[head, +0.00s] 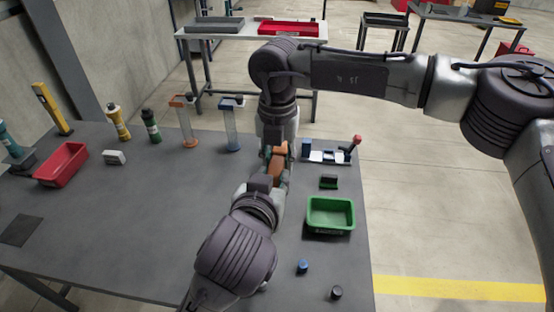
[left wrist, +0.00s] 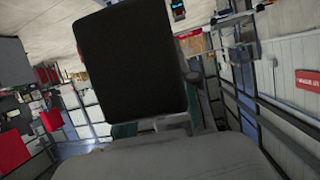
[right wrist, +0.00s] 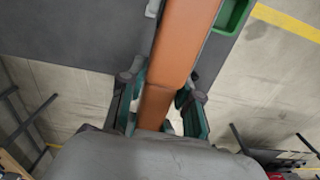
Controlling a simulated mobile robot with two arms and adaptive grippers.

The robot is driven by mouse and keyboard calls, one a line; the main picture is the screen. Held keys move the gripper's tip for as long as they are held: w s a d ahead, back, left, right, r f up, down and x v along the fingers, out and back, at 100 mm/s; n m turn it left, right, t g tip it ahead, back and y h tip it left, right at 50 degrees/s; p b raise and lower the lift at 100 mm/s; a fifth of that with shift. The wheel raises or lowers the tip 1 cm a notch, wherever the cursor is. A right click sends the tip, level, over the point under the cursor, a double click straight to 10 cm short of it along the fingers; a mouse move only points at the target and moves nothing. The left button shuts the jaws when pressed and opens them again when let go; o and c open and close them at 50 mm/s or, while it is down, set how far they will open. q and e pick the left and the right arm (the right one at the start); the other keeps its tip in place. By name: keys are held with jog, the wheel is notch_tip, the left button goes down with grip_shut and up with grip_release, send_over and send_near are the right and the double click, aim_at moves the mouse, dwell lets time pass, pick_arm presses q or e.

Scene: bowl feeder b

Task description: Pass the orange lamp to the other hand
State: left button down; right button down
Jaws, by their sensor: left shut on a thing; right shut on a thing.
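The orange lamp (head: 277,166) is held above the table between my two grippers. In the right wrist view its long orange body (right wrist: 183,50) runs between the fingers. My right gripper (head: 281,150) comes down from the far side and is shut on the lamp. My left gripper (head: 275,180) reaches from the near side and is shut on the lamp too. In the left wrist view a dark flat block (left wrist: 135,60) fills the space before the fingers; I cannot tell whether it is part of the lamp. The grippers hide much of the lamp in the head view.
A green bin (head: 330,229) stands right of the grippers, with a small green-black block (head: 328,182) behind it. A blue-and-white fixture (head: 325,154) sits at the back right. Bottles, two dispensers and a red bin (head: 47,178) line the left. The table's middle left is clear.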

pick_arm(q)
jog(key=c, duration=0.8)
grip_release()
jog(key=shift+s+d+r, duration=0.1)
jog(key=shift+d+r, duration=0.05)
jog(key=shift+d, duration=0.15)
jog(key=shift+o, duration=0.2)
jog(key=shift+a, duration=0.1)
